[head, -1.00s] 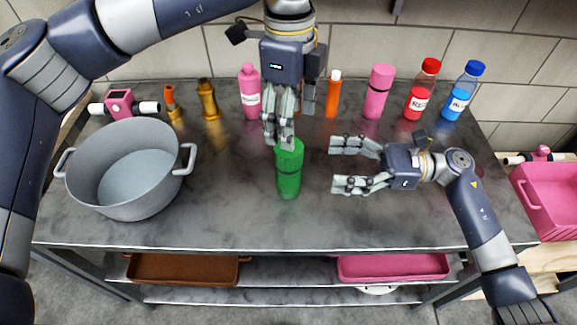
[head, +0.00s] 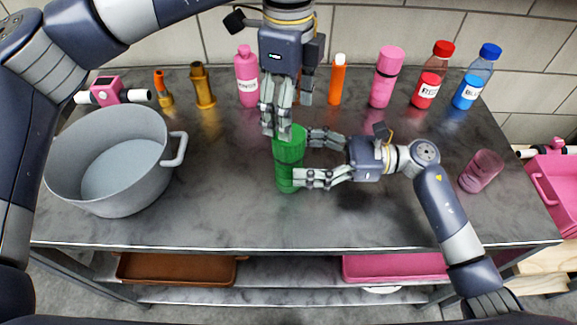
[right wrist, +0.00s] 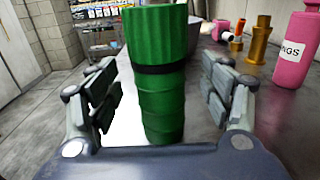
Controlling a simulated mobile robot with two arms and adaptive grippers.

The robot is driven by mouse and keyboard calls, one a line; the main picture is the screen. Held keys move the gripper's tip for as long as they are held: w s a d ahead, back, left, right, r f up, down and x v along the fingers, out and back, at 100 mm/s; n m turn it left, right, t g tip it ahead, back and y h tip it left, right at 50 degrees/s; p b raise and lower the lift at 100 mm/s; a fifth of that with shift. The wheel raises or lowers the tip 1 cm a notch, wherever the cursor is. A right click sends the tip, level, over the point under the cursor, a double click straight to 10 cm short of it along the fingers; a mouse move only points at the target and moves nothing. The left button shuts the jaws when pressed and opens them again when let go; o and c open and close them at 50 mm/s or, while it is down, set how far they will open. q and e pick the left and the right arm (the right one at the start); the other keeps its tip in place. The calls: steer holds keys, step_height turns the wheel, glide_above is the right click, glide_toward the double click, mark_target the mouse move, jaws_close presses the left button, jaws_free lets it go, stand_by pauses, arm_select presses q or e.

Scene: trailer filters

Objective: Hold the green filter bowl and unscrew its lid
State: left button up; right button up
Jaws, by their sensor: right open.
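The green filter (head: 290,150) stands upright near the middle of the table. In the right wrist view its ribbed lid (right wrist: 153,33) sits on the bowl (right wrist: 162,108), with a black band at the seam. My right gripper (head: 306,158) is open, its fingers either side of the bowl at mid-height. In the right wrist view a gap shows between the fingers (right wrist: 165,95) and the bowl on both sides. My left gripper (head: 275,130) points down from above, its fingertips at the lid's upper left. Whether they touch or grip the lid cannot be told.
A grey pot (head: 115,198) stands left. A pink bottle (head: 247,80), orange tube (head: 337,82), pink flask (head: 386,80), red bottle (head: 432,80) and blue bottle (head: 474,80) line the back. A pink cup (head: 481,170) is at right. The front of the table is clear.

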mark_target(289, 156)
steer(key=shift+a, duration=1.65)
